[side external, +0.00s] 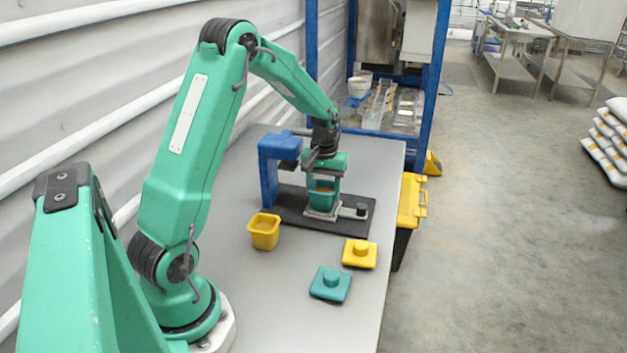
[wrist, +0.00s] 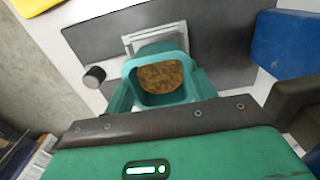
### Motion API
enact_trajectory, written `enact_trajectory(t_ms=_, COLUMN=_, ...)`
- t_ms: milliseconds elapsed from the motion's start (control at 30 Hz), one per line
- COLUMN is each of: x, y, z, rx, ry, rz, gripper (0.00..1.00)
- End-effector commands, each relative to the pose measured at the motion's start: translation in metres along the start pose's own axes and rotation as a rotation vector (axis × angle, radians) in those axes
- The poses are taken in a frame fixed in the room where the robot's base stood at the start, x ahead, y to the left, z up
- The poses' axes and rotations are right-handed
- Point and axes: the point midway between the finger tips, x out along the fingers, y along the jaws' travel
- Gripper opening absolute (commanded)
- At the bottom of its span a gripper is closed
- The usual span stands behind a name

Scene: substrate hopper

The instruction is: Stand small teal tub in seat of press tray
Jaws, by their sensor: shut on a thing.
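The small teal tub (side external: 321,197) is upright between the fingers of my gripper (side external: 323,184), which is shut on it. In the wrist view the tub (wrist: 132,69) shows brown crumbly fill inside, with a finger of my gripper (wrist: 160,88) at each side. The tub is over the pale square seat (side external: 311,214) of the dark press tray (side external: 290,208). In the wrist view the seat's rim (wrist: 153,32) shows past the tub's far side. I cannot tell whether the tub's bottom touches the seat; the tub and fingers hide its middle.
The blue press (side external: 280,148) stands close left of my gripper. A dark knob (side external: 361,209) is right of the seat.

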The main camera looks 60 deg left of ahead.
Motion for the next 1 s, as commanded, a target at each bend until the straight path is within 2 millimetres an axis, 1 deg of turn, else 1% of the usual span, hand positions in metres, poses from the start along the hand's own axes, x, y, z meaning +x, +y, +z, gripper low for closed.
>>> enact_trajectory(t_ms=367, x=0.0029, y=0.0, z=0.0001, rx=0.0, ry=0.0, rz=0.0, gripper=0.39)
enact_trajectory(t_ms=400, x=0.0029, y=0.0, z=0.0001, rx=0.0, ry=0.0, rz=0.0, gripper=0.63)
enact_trajectory(t_ms=500, x=0.0029, y=0.0, z=0.0001, rx=0.0, ry=0.0, rz=0.0, gripper=0.81)
enact_trajectory(t_ms=867, x=0.0029, y=-0.0001, z=0.0002, rx=0.0, ry=-0.001, rz=0.0, gripper=0.81)
enact_trajectory(t_ms=1000, x=-0.0001, y=0.0, z=-0.0001, rx=0.0, ry=0.0, rz=0.0, gripper=0.81)
